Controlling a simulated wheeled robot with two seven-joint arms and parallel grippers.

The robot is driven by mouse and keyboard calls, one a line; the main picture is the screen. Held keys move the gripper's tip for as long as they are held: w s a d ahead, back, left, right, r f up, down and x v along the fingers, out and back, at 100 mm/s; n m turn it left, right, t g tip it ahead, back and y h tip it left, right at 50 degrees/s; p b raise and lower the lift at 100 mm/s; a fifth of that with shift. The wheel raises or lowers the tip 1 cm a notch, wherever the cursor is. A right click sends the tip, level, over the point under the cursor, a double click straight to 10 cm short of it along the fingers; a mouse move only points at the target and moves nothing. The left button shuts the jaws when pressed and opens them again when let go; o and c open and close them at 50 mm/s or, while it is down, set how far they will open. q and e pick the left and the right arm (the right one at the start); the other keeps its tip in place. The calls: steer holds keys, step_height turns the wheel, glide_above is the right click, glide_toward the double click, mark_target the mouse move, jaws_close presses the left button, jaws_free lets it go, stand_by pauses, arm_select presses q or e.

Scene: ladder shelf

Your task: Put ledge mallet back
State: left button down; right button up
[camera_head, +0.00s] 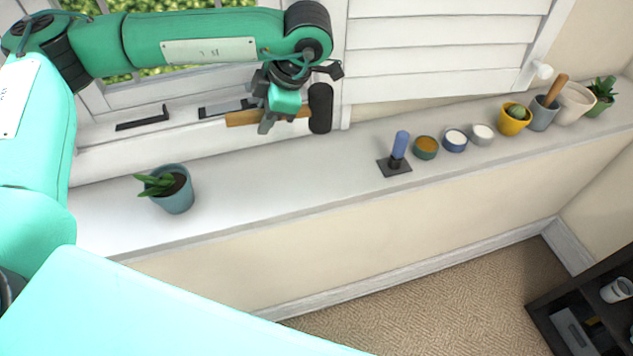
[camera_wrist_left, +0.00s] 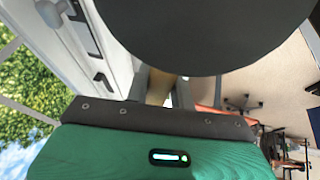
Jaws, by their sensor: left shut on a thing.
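The mallet has a wooden handle (camera_head: 241,118) and a black cylindrical head (camera_head: 320,108). My left gripper (camera_head: 281,116) is shut on the handle close to the head, holding the mallet roughly level in front of the window, above the back of the white ledge (camera_head: 270,168). In the left wrist view the mallet's head (camera_wrist_left: 210,32) is a large dark disc that hides much of the scene, and a bit of the handle (camera_wrist_left: 159,88) shows between the fingers. My right gripper is not in view.
Black brackets (camera_head: 142,119) sit below the window at left. A potted plant (camera_head: 172,190) stands on the ledge's left. To the right are a blue-handled tool on a dark base (camera_head: 398,154), small bowls (camera_head: 425,148) and several pots (camera_head: 514,119). The ledge's middle is clear.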

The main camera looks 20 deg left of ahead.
arm_select(q)
steer(key=shift+a+r+n, duration=0.15)
steer(key=shift+r+n, duration=0.1)
steer(key=shift+n, duration=0.25)
steer(key=shift+g, duration=0.3)
step_height(320, 180, down, 15)
steer(key=shift+f+p, duration=0.1)
steer(key=shift+p, duration=0.5)
steer(key=shift+a+f, duration=0.1)
steer(key=shift+f, duration=2.2)
steer(key=c, duration=1.2)
jaws_free()
steer(key=shift+f, duration=0.1)
steer(key=shift+b+v, duration=0.7)
steer(key=shift+v, duration=5.4)
